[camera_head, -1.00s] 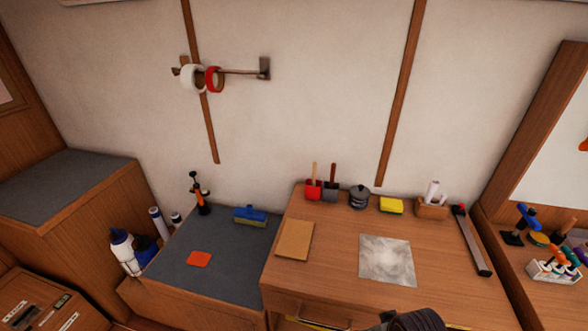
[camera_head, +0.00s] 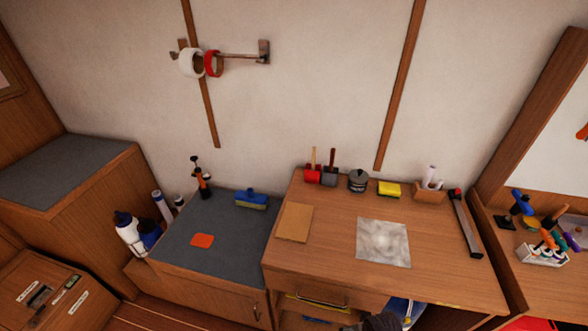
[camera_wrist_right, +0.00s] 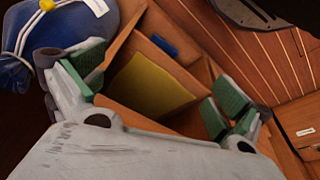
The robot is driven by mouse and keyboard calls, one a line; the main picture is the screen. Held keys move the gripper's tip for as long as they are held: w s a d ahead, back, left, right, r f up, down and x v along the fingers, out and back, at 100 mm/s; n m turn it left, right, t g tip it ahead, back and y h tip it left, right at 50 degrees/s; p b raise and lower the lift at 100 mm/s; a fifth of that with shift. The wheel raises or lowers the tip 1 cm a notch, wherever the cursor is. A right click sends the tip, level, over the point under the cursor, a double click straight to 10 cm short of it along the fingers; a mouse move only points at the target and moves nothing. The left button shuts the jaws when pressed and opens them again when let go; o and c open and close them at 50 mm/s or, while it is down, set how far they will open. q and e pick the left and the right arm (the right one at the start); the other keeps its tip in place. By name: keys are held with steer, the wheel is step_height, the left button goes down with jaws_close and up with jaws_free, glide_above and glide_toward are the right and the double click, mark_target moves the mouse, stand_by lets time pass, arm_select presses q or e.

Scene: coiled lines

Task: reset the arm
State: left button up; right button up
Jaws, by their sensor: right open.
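My right gripper (camera_wrist_right: 158,88) is open in the right wrist view, its green-padded fingers wide apart with nothing between them. Behind the fingers is a wooden compartment with a yellow sheet (camera_wrist_right: 150,85) and a small blue piece (camera_wrist_right: 165,45). A dark part of my arm (camera_head: 378,322) shows at the bottom edge of the head view. My left gripper is not in view.
A blue and white item (camera_wrist_right: 58,30) is close to the left finger. The wooden desk (camera_head: 300,260) carries a brown board (camera_head: 295,222), a grey sheet (camera_head: 383,242) and a yellow sponge (camera_head: 389,189). A low grey-topped cabinet (camera_head: 230,240) stands left of it.

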steer(key=s+f+p, duration=0.1)
steer(key=s+f, duration=0.3)
steer(key=f, duration=0.5)
steer(key=s+d+f+g+p, duration=0.1)
steer(key=s+d+f+p, duration=0.1)
steer(key=s+f, duration=0.5)
steer(key=s+d+f+p, duration=0.2)
steer(key=s+f, duration=0.6)
steer(key=s, duration=0.6)
steer(key=shift+s+d+f+g, duration=0.25)
steer(key=shift+s+g, duration=0.1)
steer(key=shift+g, duration=0.05)
